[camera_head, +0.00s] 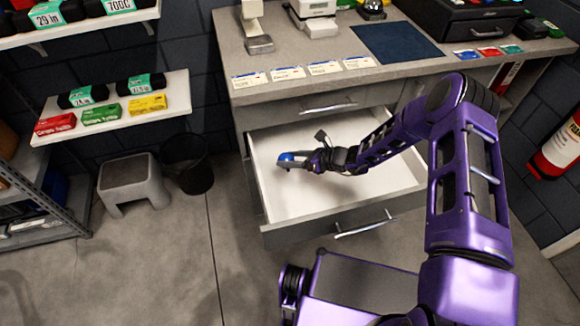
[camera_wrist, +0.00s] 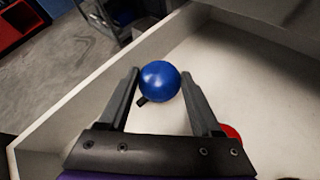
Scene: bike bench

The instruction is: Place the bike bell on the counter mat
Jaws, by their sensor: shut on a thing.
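The bike bell is a round blue dome (camera_wrist: 160,79) with a small dark bracket, between my fingertips in the wrist view. It also shows as a small blue spot (camera_head: 287,157) in the head view. My gripper (camera_head: 292,161) is shut on the bell, inside the open drawer near its left side. Whether the bell touches the drawer floor is hard to tell. The counter mat (camera_head: 397,45) is a flat dark blue rectangle on the counter top, above and behind the drawer, with nothing on it.
The open white drawer (camera_head: 290,203) has raised walls around my gripper. A red thing (camera_wrist: 231,132) lies in it, partly behind my right finger. Price cards (camera_head: 287,73) line the counter front; a black cash drawer (camera_head: 470,25) and colored packets (camera_head: 490,51) stand right of the mat.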

